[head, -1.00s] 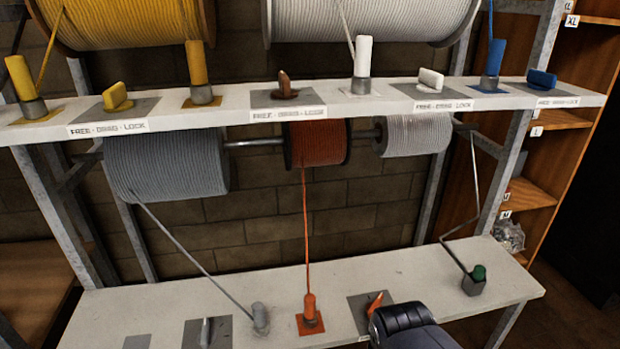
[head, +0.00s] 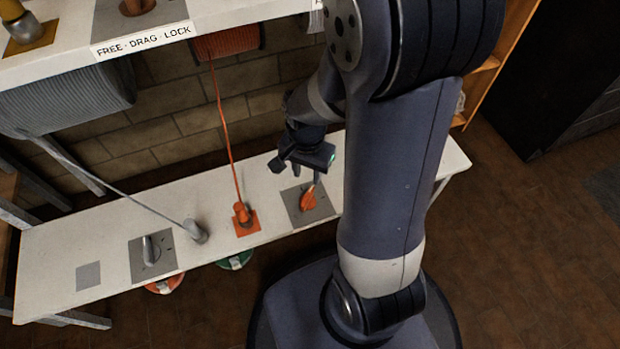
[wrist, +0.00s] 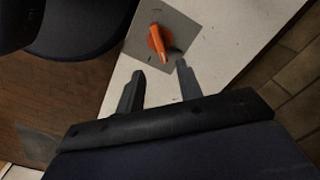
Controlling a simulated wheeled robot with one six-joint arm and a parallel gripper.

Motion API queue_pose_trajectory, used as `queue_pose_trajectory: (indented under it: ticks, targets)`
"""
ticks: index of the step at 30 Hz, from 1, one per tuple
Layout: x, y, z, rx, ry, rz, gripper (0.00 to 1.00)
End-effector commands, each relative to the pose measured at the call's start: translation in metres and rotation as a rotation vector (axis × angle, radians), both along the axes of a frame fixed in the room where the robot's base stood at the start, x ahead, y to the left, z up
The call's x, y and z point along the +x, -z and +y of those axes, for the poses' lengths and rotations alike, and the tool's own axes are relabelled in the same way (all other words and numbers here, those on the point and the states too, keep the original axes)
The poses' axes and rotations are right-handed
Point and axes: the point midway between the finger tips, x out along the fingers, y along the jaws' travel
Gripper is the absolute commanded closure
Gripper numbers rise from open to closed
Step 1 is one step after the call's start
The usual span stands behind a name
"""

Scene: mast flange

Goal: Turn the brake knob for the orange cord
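The orange knob (head: 308,200) sits on a grey plate (head: 325,213) on the lower white bench, right of the orange cord's guide (head: 243,216). The orange cord (head: 225,128) runs down from its spool (head: 228,42) to that guide. My gripper (head: 317,180) hangs just above the knob, pointing down. In the wrist view the orange knob (wrist: 158,43) is a slanted bar on its plate (wrist: 184,24). My gripper (wrist: 160,70) shows there with two spread fingers, empty. The knob lies just beyond the fingertips, between their lines, and appears untouched.
A grey knob (head: 150,249) on its own plate and a grey cord guide (head: 194,231) stand farther left on the bench. The upper shelf (head: 75,57) overhangs at upper left. Orange and green round things lie under the bench's front edge.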

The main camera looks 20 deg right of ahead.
Motion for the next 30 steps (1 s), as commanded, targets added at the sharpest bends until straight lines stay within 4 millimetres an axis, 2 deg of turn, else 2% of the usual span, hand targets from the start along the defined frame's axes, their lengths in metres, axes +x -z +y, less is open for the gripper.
queue_pose_trajectory:
  ticks: [9,15,21,30]
  targets:
    - [-0.001,0.060,0.000,0.000,-0.001,0.004,0.65]
    - [-0.001,0.091,0.000,0.000,-0.002,0.003,0.65]
    - [-0.001,0.104,0.000,0.000,-0.002,0.001,0.65]
    - [-0.001,0.105,0.000,0.000,-0.002,0.001,0.65]
